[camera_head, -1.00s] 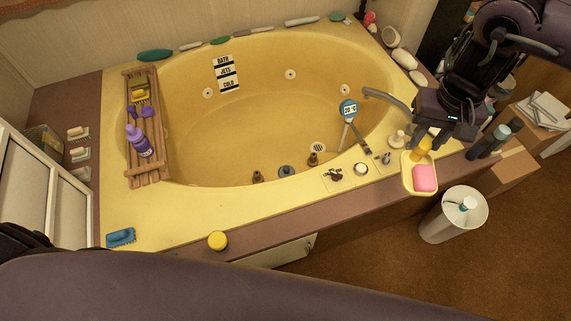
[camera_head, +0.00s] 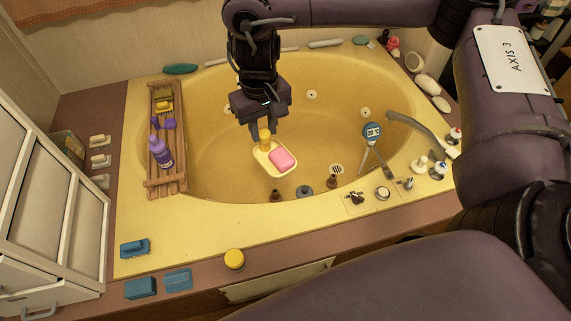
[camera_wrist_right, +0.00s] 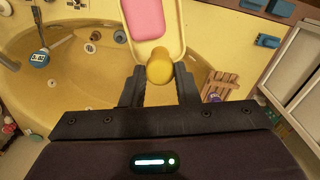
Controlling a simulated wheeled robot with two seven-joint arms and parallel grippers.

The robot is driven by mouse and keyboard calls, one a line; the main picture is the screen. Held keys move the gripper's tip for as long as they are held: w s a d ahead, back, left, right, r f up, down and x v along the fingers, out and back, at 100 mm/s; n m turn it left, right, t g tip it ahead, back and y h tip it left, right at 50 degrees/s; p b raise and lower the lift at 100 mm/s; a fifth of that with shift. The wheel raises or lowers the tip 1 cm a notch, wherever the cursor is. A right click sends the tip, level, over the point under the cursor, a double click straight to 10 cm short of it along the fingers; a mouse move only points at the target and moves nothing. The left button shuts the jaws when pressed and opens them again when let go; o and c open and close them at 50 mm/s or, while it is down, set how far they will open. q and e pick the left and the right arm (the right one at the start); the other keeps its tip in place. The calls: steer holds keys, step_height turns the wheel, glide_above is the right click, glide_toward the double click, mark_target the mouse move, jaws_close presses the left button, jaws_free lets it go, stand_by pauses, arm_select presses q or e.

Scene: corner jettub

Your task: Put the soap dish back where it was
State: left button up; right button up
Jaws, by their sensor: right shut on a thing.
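The soap dish (camera_head: 262,164) is a small pale yellow tray with a pink soap (camera_head: 282,160) in it and a yellow knob-like piece (camera_head: 265,135) at one end. My right gripper (camera_head: 266,130) is shut on this yellow piece and holds the dish in the air above the yellow tub basin, soap side up. In the right wrist view the dish (camera_wrist_right: 176,38) extends away beyond the fingers, with the yellow piece (camera_wrist_right: 159,68) between them. The fingers partly hide the yellow piece. My left gripper is not in view.
A wooden rack (camera_head: 151,182) with a purple bottle (camera_head: 162,152) spans the tub's left side. The faucet (camera_head: 408,125), thermometer (camera_head: 372,131) and knobs stand at the right. The left front rim has free room.

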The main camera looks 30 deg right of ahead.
arm_select(q)
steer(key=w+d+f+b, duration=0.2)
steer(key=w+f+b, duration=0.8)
steer(key=b, duration=0.4)
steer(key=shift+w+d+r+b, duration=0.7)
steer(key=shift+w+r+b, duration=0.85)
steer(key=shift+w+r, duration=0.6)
arm_select(e)
steer(key=shift+n, duration=0.3)
steer(key=d+f+b, duration=0.1)
steer(key=d+f, duration=0.2)
steer(key=f, duration=1)
steer(key=w+d+f+b, duration=0.1)
steer(key=d+f+b, duration=0.1)
steer(key=f, duration=1.2)
steer(key=w+d+f+b, duration=0.1)
steer(key=d+f, duration=0.3)
steer(key=f, duration=1)
steer(key=shift+w+b, duration=0.15)
steer(key=shift+b, duration=0.6)
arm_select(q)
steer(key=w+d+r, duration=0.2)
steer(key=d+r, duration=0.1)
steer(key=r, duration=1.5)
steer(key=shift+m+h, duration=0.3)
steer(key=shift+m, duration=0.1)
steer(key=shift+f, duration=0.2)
arm_select(e)
steer(key=shift+f, duration=0.75)
steer(key=o, duration=1.1)
